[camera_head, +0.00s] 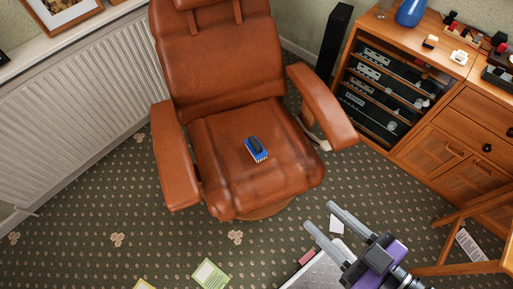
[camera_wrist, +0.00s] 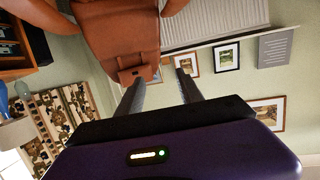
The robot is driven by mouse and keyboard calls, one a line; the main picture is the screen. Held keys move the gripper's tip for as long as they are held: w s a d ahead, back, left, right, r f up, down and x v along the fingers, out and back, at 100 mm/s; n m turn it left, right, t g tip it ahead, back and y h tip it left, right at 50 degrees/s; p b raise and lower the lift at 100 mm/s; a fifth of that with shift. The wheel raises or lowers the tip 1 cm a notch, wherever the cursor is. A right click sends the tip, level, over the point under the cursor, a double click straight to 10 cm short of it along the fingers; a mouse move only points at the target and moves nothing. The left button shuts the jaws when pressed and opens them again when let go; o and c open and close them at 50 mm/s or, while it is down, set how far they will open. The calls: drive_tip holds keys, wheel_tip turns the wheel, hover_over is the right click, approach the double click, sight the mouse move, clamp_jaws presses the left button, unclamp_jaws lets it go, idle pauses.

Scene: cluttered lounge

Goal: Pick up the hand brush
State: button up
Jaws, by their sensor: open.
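The hand brush (camera_head: 256,149) is a small blue block with light bristle edges and a dark top. It lies on the seat of the brown leather armchair (camera_head: 225,60), near the middle of the cushion. My gripper (camera_head: 318,216) is open and empty, to the lower right of the brush in the head view and well apart from it. In the wrist view, my two fingers (camera_wrist: 160,76) point toward the armchair (camera_wrist: 115,35) and the wall. I cannot see the brush in the wrist view.
The chair's right armrest (camera_head: 322,106) rises between the seat and the wooden cabinet (camera_head: 440,110) with audio gear. A radiator (camera_head: 80,95) lines the left wall. A wooden frame (camera_head: 455,265) stands at the lower right. Cards (camera_head: 210,274) lie on the patterned carpet, which is otherwise mostly clear.

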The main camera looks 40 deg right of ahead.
drive_tip(key=shift+o, duration=0.3)
drive_tip(key=shift+w+f+b, duration=0.1)
drive_tip(key=shift+f+b, duration=0.25)
drive_tip(key=m+h+b, duration=0.3)
drive_tip(key=b, duration=1.8)
hover_over(258, 146)
drive_tip(key=s, duration=0.4)
wheel_tip(258, 146, down, 35)
drive_tip(key=f, duration=0.1)
drive_tip(key=a+f+n+g, duration=0.1)
drive_tip(key=s+f+y, duration=0.1)
drive_tip(key=shift+a+f, duration=0.1)
drive_tip(key=shift+a, duration=0.15)
drive_tip(key=shift+w+f+n+g, duration=0.15)
drive_tip(key=shift+n+g, duration=0.15)
drive_tip(key=b+x, duration=0.1)
drive_tip(key=x, duration=0.4)
drive_tip(key=b+x, duration=0.1)
drive_tip(key=x, duration=0.1)
drive_tip(key=shift+w+d+b, duration=0.15)
drive_tip(key=shift+d+b, duration=0.15)
drive_tip(key=shift+d, duration=0.05)
